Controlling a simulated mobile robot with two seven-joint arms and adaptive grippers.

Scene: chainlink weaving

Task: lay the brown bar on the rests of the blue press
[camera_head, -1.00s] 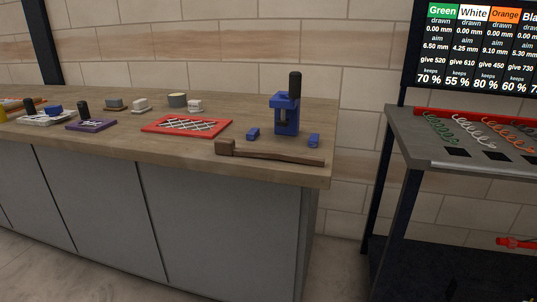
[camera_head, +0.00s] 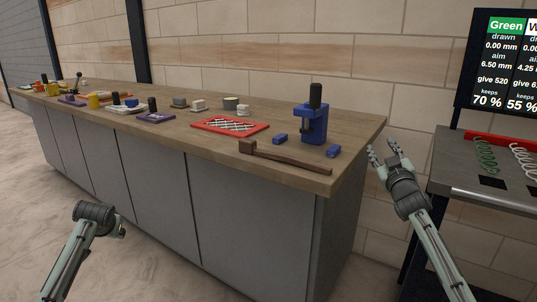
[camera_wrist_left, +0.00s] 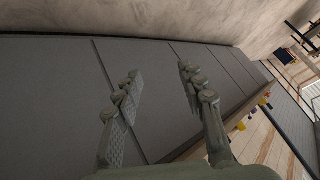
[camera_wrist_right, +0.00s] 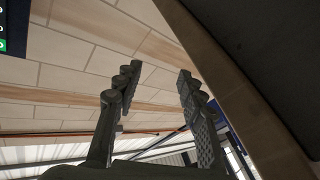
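The blue press (camera_head: 314,125) stands upright near the right end of the wooden bench, with a black handle on top. Two small blue blocks, which look like its rests, sit in front: one left (camera_head: 280,139), one right (camera_head: 333,151). A long brown bar (camera_head: 292,159) with a block-like left end, mallet-like, lies along the bench's front edge. My right gripper (camera_head: 382,148) is open and empty, right of the bench end. My left gripper is low left, before the cabinets; its fingers are mostly hidden in the head view, but the left wrist view shows them open and empty (camera_wrist_left: 158,72).
A red tray with a mesh (camera_head: 202,125) lies left of the bar. Several small blocks and tools stand farther left on the bench (camera_head: 350,150). A dark metal stand (camera_head: 455,183) with coils is at the right. The floor before the bench is clear.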

